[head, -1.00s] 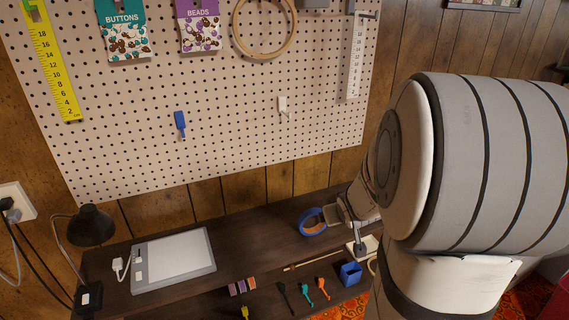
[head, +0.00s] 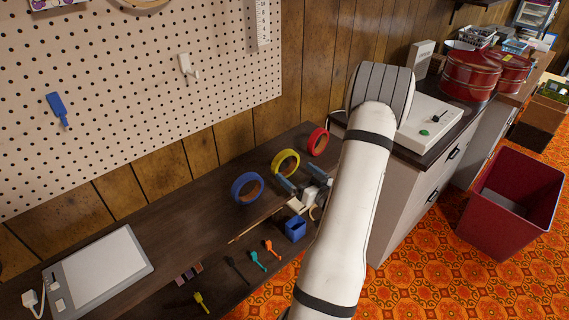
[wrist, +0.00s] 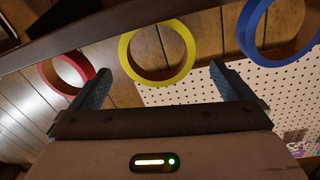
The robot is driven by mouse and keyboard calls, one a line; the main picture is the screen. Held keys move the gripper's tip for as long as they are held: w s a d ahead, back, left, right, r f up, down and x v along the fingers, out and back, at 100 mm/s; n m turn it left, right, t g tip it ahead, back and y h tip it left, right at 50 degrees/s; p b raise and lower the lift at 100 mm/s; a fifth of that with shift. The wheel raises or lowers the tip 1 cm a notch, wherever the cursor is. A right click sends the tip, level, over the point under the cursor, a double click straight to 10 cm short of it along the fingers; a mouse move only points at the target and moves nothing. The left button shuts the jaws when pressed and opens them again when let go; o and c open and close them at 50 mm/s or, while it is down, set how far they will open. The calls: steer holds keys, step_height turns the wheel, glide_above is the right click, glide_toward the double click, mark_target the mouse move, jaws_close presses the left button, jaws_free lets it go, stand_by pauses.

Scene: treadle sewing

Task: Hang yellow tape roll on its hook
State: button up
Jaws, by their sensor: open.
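The yellow tape roll (head: 275,166) stands on edge on the dark wooden table, between a blue roll (head: 238,190) and a red roll (head: 311,138). My gripper (head: 301,179) is open and empty, just in front of the yellow roll. In the wrist view the yellow roll (wrist: 156,80) shows between the two spread fingers, and I see no contact. On the pegboard are a white hook (head: 187,68) and a blue hook (head: 58,108). Which hook is the yellow roll's own, I cannot tell.
A blue cup (head: 295,229) stands right in front of my gripper. Several small coloured tools (head: 257,261) lie along the table's front. A white tablet (head: 98,274) lies at the left. The table (head: 180,228) between the tablet and the blue roll is clear.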

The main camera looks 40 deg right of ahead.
mark_target(286, 173)
steer(key=w+p, duration=0.1)
steer(key=w, duration=0.5)
steer(key=shift+w+d+f, duration=0.1)
steer(key=shift+w+f, duration=0.05)
steer(key=shift+w, duration=0.25)
steer(key=c, duration=0.8)
step_height(286, 173, up, 10)
steer(key=shift+r, duration=0.1)
